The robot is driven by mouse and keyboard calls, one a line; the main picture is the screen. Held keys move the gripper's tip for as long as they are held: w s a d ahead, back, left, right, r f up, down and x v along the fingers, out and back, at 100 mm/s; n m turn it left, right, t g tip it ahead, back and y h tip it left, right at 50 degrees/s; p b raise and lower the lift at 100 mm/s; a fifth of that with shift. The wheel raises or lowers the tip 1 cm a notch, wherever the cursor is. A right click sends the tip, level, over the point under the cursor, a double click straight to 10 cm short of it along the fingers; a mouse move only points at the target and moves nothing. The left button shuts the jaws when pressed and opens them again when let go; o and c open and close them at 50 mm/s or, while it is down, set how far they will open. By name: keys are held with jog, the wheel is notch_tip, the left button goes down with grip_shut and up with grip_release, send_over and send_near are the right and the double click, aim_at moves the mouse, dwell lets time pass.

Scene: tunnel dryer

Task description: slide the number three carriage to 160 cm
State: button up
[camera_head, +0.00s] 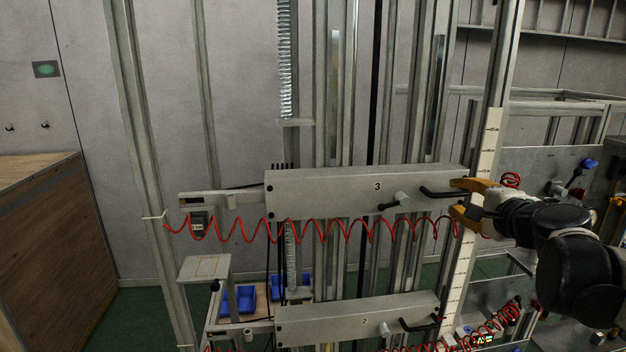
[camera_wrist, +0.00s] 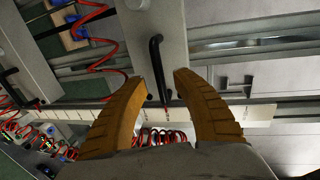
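The number three carriage (camera_head: 320,190) is a long grey block marked "3", sitting level across the vertical rails. A black bar handle (camera_head: 436,193) sticks out at its right end, and a small lever with a black grip (camera_head: 394,201) sits left of that. My gripper (camera_head: 457,198) is open at the handle's right end, one finger above and one below. In the wrist view the black handle (camera_wrist: 156,62) runs between the two spread fingertips (camera_wrist: 161,78), with gaps visible beside it. A white scale strip (camera_head: 488,150) stands upright behind the gripper; its figures are too small to read.
The number two carriage (camera_head: 345,322) is below, with its own black handle. A wooden box (camera_head: 40,250) stands at the left.

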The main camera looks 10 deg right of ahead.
jog(key=shift+x, duration=1.45)
grip_shut()
jog(key=shift+f, duration=0.15)
notch_tip(320, 180, down, 10)
jog(key=b, duration=0.8)
jog(key=shift+s+f, duration=0.2)
grip_release()
jog(key=shift+w, duration=0.1)
jog(key=shift+a, duration=0.1)
